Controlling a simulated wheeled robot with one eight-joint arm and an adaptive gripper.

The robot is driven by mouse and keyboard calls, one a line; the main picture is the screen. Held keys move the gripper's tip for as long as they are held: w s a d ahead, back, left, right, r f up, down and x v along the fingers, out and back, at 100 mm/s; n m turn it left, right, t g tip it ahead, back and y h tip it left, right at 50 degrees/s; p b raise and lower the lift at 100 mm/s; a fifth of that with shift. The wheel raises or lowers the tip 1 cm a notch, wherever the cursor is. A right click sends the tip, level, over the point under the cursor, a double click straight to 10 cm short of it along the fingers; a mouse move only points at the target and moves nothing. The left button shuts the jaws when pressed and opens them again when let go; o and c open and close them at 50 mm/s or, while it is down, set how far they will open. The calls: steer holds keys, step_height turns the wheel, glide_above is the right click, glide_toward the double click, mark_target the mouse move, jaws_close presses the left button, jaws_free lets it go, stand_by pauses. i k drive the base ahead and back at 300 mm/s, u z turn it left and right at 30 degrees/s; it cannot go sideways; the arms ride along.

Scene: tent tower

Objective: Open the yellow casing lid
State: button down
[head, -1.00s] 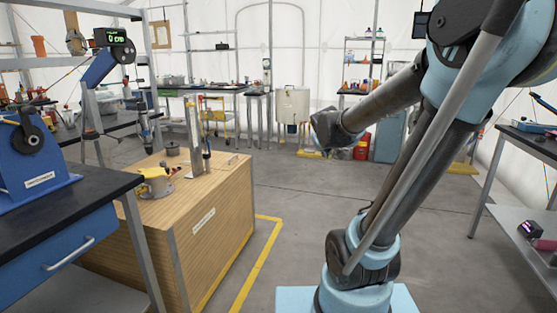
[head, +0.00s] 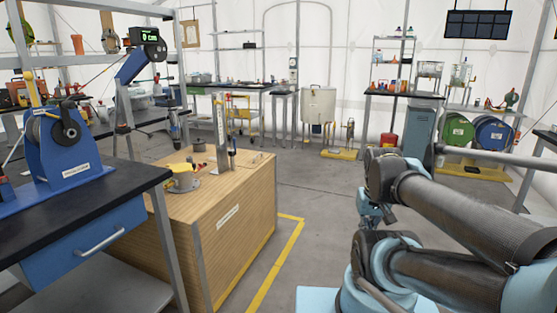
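A small yellow lid (head: 184,171) sits on a grey round casing (head: 183,184) on the left part of the wooden cabinet top. The lid looks closed over the casing, but it is too small to be sure. My arm is folded at the right of the view. What seems to be my gripper (head: 376,212) hangs small and partly hidden below the wrist, over the floor. It is well to the right of the cabinet and apart from the casing. I cannot make out its fingers.
The wooden cabinet (head: 232,232) also carries an upright metal post (head: 221,136) and small dark pots. A blue winch (head: 66,150) stands on the black-topped bench (head: 40,222) at left. Yellow floor tape (head: 273,256) edges the cabinet. The floor between cabinet and arm is clear.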

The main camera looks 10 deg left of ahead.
mark_target(179, 168)
steer(key=u, duration=1.4)
